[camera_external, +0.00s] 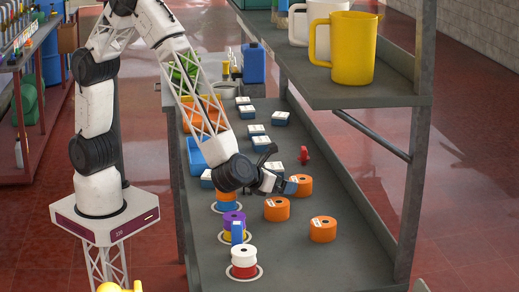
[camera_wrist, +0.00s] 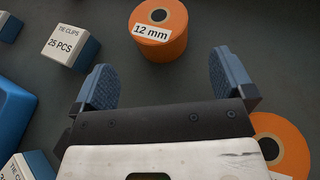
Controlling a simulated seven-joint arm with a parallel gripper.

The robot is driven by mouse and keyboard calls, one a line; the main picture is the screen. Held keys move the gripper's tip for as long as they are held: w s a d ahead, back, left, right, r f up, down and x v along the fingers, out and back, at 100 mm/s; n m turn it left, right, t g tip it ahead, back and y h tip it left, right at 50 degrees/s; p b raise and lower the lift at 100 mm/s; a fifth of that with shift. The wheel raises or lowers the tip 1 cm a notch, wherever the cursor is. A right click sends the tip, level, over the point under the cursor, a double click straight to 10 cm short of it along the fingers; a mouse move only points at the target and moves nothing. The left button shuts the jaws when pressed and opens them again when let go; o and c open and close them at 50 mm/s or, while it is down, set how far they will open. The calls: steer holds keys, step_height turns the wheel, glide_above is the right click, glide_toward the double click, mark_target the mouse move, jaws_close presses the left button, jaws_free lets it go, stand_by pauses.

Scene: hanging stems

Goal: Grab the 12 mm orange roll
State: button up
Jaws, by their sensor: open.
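The orange roll labelled 12 mm (camera_wrist: 153,33) stands upright at the top middle of the wrist view, its dark centre hole facing up. It appears to be the roll beside my gripper in the external view (camera_external: 303,186). My gripper (camera_wrist: 164,80) is open and empty, with its blue fingertips spread apart. The roll lies ahead of the gap between the fingers, not clearly between them. In the external view my gripper (camera_external: 284,186) is low over the shelf, its tip overlapping the left side of that roll.
A second orange roll (camera_wrist: 289,143) is close at lower right, also visible externally (camera_external: 276,210); a third (camera_external: 322,230) stands nearer. White-and-blue tie clip boxes (camera_wrist: 74,48) lie to the left. Stacked rolls (camera_external: 243,262) stand in front.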

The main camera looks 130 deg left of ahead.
mark_target(301, 186)
stand_by(0.3)
steer(key=shift+x, duration=1.3)
steer(key=shift+a, duration=0.1)
steer(key=shift+x, duration=2.55)
steer(key=shift+c, duration=0.3)
steer(key=c, duration=0.9)
